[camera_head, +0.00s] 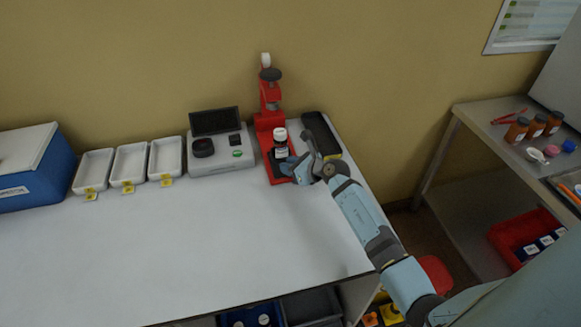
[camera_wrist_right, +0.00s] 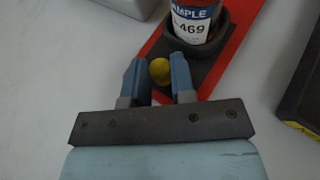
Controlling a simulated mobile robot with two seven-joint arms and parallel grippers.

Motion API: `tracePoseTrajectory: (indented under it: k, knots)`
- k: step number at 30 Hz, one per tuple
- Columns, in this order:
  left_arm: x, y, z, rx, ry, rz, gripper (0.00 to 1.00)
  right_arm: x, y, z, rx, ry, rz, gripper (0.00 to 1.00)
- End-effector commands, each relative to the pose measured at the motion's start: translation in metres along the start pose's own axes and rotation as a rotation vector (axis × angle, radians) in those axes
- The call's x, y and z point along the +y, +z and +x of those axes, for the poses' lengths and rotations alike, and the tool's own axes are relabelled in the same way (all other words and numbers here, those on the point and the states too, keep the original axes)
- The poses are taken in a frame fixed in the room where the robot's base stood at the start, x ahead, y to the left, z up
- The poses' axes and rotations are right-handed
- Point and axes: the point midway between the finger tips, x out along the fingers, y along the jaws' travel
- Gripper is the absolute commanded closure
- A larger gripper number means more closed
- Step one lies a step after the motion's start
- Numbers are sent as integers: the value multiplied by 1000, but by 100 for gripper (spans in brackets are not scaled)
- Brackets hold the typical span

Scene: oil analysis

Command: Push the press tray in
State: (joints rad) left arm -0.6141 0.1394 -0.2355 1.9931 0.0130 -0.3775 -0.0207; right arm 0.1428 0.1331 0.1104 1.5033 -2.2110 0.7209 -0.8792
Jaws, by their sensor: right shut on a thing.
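The red press (camera_head: 268,95) stands at the back of the white table. Its dark tray (camera_wrist_right: 208,62) sits on the red base and holds a sample bottle (camera_head: 280,140) with a white cap, upright. In the right wrist view the bottle (camera_wrist_right: 196,22) shows a label reading SAMPLE and 469. A yellow knob (camera_wrist_right: 160,71) sticks out at the front of the tray. My right gripper (camera_wrist_right: 160,75) is shut on the yellow knob, a finger on each side. In the head view my right gripper (camera_head: 290,167) is at the front of the press. My left gripper is not in view.
A grey instrument (camera_head: 222,160) with a dark screen stands left of the press, beside several white trays (camera_head: 130,165) and a blue box (camera_head: 38,178). A black case (camera_head: 322,135) lies close on the right. The table's front is clear.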

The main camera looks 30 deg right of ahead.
Motion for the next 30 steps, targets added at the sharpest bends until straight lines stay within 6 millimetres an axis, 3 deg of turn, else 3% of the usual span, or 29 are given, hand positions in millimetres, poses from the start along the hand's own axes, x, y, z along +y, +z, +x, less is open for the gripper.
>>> tracePoseTrajectory:
  k: [12, 26, 27, 30]
  knots:
    - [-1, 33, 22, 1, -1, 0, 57, -59, 27, 69, -2, 0, -1, 100]
    - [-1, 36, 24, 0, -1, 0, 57, -68, 36, 76, -4, -3, 1, 100]
    - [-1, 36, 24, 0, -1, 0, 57, -68, 36, 76, -4, -3, 1, 69]
    - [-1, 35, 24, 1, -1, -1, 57, -68, 36, 76, -4, -3, 1, 50]
